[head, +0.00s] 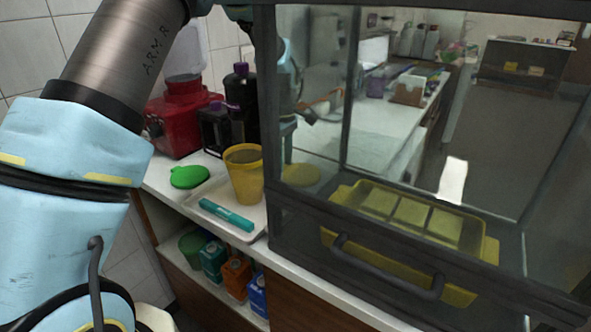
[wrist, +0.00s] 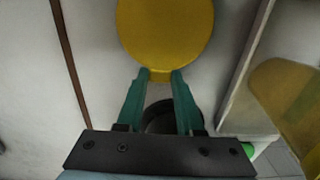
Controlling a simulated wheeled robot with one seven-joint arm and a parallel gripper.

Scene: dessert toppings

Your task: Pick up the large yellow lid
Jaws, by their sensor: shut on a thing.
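The large yellow lid (wrist: 166,32) is a flat round disc with a small tab, seen at the top of the wrist view. My gripper (wrist: 160,76) has its two teal fingers closed on that tab. In the head view the lid (head: 301,175) shows through the glass of the cabinet, just right of the yellow cup (head: 243,176). It lies flat at about counter height; I cannot tell whether it touches the counter. My fingers are partly hidden behind the cabinet's dark frame there.
A white tray (head: 255,228) holds the yellow cup and a teal marker-like item (head: 227,214). A green lid (head: 190,177) lies on the counter at left. A red container (head: 180,122) and dark bottles (head: 241,105) stand behind. The glass cabinet (head: 271,120) with a yellow tray (head: 455,294) is at right.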

